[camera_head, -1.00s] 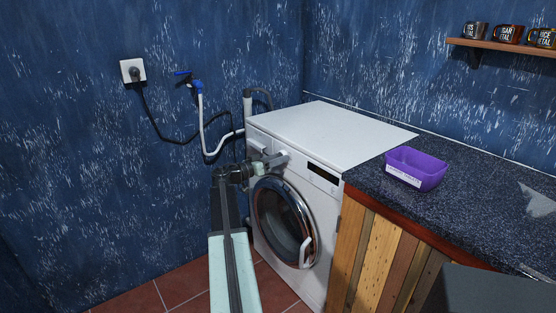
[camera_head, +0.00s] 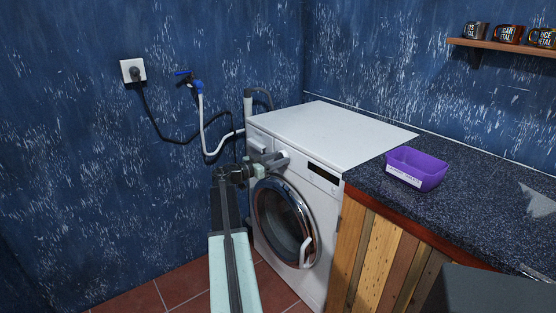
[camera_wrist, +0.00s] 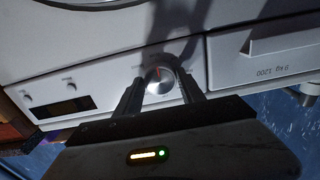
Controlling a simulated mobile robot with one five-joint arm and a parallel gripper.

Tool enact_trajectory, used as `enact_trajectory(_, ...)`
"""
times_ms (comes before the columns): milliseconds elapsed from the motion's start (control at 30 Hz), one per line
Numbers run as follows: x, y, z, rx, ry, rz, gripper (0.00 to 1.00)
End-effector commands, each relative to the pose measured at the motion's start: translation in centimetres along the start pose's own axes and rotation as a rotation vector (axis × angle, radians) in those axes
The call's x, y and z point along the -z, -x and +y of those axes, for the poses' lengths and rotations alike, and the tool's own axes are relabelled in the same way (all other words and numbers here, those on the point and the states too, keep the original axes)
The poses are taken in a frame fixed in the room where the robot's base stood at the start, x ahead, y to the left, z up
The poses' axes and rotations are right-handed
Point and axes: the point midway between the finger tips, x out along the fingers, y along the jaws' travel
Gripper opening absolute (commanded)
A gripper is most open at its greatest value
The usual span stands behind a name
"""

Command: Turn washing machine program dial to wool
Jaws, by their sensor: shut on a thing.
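The white washing machine (camera_head: 330,133) stands against the blue wall, with its round door (camera_head: 283,220) closed. Its round silver program dial (camera_wrist: 159,82) shows in the wrist view with a red mark near its top. In the head view the dial (camera_head: 284,156) is largely hidden by my gripper. My gripper (camera_wrist: 160,88) is shut on the dial, with one dark finger on each side of it. It also shows at the front panel in the head view (camera_head: 277,158). The program labels around the dial are too small to read.
The detergent drawer (camera_wrist: 265,48) is beside the dial, and a dark display (camera_wrist: 64,108) is on its other side. A purple tub (camera_head: 416,170) stands on the dark countertop (camera_head: 470,205) to the right. A hose and a cable hang on the wall at left.

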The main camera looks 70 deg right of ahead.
Motion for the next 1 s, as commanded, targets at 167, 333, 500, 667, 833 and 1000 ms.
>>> enact_trajectory(167,0.1,-0.2,0.3,-0.007,0.002,0.004,0.68)
enact_trajectory(333,0.1,-0.1,0.2,-0.004,0.002,0.003,0.68)
enact_trajectory(500,0.1,0.2,0.1,-0.002,0.002,0.002,0.68)
enact_trajectory(667,0.1,2.9,0.2,0.0,0.002,0.002,0.68)
enact_trajectory(833,0.1,6.0,0.3,-0.003,0.002,0.002,0.68)
enact_trajectory(1000,0.1,7.5,0.3,-0.004,0.002,0.003,0.68)
